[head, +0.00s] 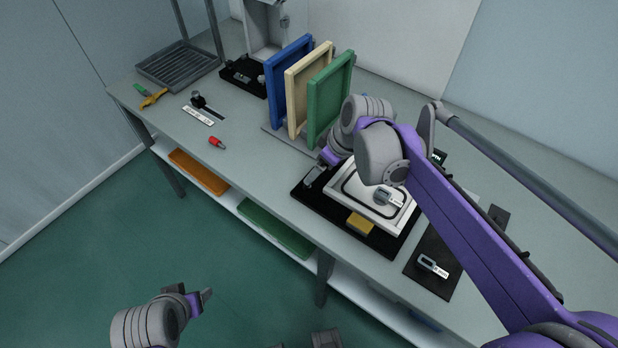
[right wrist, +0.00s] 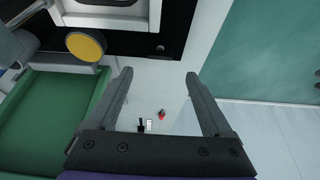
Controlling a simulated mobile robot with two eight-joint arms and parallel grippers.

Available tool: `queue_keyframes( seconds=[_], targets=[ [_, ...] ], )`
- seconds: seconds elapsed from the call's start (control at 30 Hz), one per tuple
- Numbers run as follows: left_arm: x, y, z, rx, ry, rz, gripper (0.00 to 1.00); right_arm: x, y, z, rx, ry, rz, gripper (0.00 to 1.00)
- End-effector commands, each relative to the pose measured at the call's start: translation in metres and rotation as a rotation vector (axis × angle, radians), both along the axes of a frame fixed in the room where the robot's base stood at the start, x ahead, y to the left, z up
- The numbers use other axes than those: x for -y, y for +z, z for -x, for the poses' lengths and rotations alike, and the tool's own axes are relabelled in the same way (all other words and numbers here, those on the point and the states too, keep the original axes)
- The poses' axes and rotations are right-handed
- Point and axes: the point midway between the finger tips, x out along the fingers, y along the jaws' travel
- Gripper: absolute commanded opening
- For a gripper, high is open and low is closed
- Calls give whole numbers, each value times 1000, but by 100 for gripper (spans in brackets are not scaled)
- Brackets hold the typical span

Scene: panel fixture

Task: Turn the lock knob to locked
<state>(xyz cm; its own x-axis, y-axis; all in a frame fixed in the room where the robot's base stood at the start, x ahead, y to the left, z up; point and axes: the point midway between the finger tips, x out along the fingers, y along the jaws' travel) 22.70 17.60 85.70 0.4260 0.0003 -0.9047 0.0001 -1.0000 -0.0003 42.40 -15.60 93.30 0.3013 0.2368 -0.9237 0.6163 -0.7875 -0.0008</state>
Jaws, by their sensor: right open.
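A black base (head: 392,245) on the bench carries a white framed panel (head: 350,190). A grey handle-like piece with a white label (head: 386,197) sits on the panel, and a similar labelled grey piece (head: 430,263) sits on a separate dark plate. I cannot tell which is the lock knob, nor read its setting. My right gripper (right wrist: 158,74) is open and empty in the right wrist view, and the black base lies beyond it; my arm hides most of it in the head view. My left gripper (head: 200,300) is over the floor, away from the bench; its jaws are unclear.
Blue (head: 288,68), cream (head: 296,102) and green (head: 330,95) upright frames stand just behind the right gripper's area. A red-handled item (head: 217,142) lies on clear bench to the left.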

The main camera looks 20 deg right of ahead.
Motion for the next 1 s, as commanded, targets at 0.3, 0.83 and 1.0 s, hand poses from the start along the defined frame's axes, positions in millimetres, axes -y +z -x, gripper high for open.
queue_keyframes(
  seconds=[0.3, 0.83, 1.0],
  targets=[
    [0, -9, 1, -3, 0, 0, 63, -14, -54, -17, 1, 0, 1, 85],
    [0, -10, 1, -3, 0, 0, 63, -17, -68, -22, 1, -2, 1, 78],
    [0, -10, 1, -3, 0, 0, 63, -17, -68, -22, 1, -2, 1, 47]
  ],
)
